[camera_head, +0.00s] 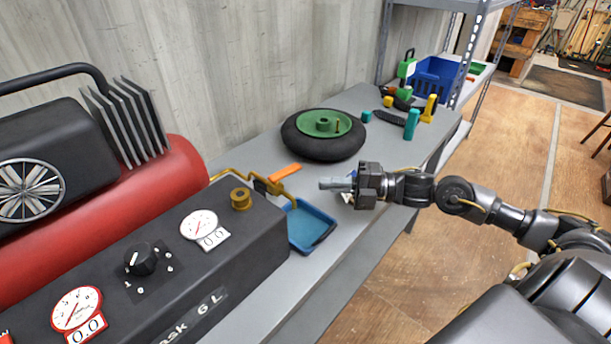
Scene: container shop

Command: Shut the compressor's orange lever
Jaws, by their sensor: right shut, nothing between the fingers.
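The compressor's orange lever (285,172) sticks out to the right past the far end of the compressor's black control panel (215,262). It sits by the bent brass pipe, above the grey bench. My right gripper (326,183) is shut and empty. Its fingers point left, to the right of the lever and apart from it. My right arm reaches in from the right edge. My left gripper is out of view.
A blue tray (312,226) lies on the grey bench (345,240) below the pipe. A black wheel with a green hub (323,125) lies behind the lever. A teal cylinder (411,124), small coloured parts and a blue crate (434,77) are farther back. A concrete wall stands behind.

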